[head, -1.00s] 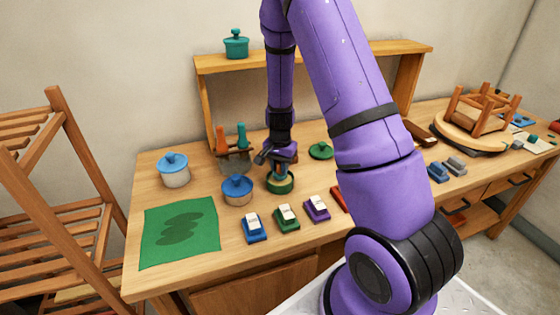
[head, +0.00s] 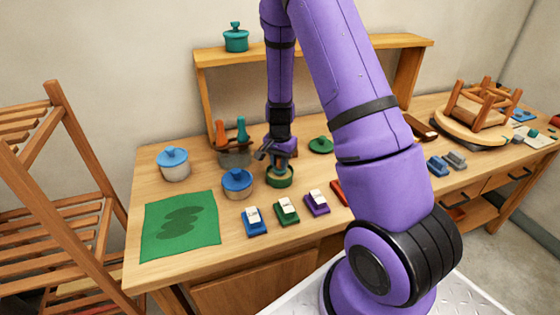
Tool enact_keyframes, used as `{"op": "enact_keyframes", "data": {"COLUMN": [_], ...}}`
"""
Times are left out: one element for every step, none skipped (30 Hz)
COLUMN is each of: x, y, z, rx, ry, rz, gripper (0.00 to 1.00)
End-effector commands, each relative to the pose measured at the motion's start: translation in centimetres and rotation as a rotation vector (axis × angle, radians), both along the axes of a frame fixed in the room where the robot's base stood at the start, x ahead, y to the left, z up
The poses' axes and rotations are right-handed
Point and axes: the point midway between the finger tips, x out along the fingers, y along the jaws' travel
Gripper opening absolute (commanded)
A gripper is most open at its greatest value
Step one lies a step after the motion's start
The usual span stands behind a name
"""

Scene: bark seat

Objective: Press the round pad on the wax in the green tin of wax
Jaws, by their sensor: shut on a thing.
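The green tin of wax (head: 281,182) stands open on the bench, right of a tin with a blue lid. My gripper (head: 279,163) is directly over the tin, pointing down, with its fingers low at the tin's mouth. It is shut on the round pad, which is mostly hidden by the fingers and the tin's rim. I cannot tell whether the pad touches the wax. A green lid (head: 321,145) lies on the bench behind and to the right of the tin.
The blue-lidded tin (head: 237,184) stands close at left. Blue, green (head: 287,210) and purple blocks with white labels line the front. A holder with orange and teal handles (head: 235,146) stands behind. A green cloth (head: 180,227) lies at left. A wooden shelf (head: 300,55) rises behind.

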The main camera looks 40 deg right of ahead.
Motion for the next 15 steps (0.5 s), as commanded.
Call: {"op": "enact_keyframes", "data": {"x": [0.0,0.0,0.0,0.01,0.01,0.01,0.01,0.01,0.01,0.01,0.01,0.01,0.01,0.01,0.01], "y": [-0.01,-0.01,-0.01,-0.02,-0.02,-0.02,-0.02,-0.02,-0.02,-0.02,-0.02,-0.02,-0.02,-0.02,-0.02], "z": [-0.06,-0.09,-0.13,-0.16,-0.2,-0.24,-0.27,-0.3,-0.34,-0.37,-0.41,-0.45,-0.48,-0.51,-0.56], "rx": [0.0,0.0,0.0,0.0,0.0,0.0,0.0,0.0,0.0,0.0,0.0,0.0,0.0,0.0,0.0], "ry": [0.0,0.0,0.0,0.0,0.0,0.0,0.0,0.0,0.0,0.0,0.0,0.0,0.0,0.0,0.0], "rz": [0.0,0.0,0.0,0.0,0.0,0.0,0.0,0.0,0.0,0.0,0.0,0.0,0.0,0.0,0.0], "gripper": [0.08,0.08,0.08,0.08,0.08,0.08,0.08,0.08,0.08,0.08,0.08,0.08,0.08,0.08,0.08]}}
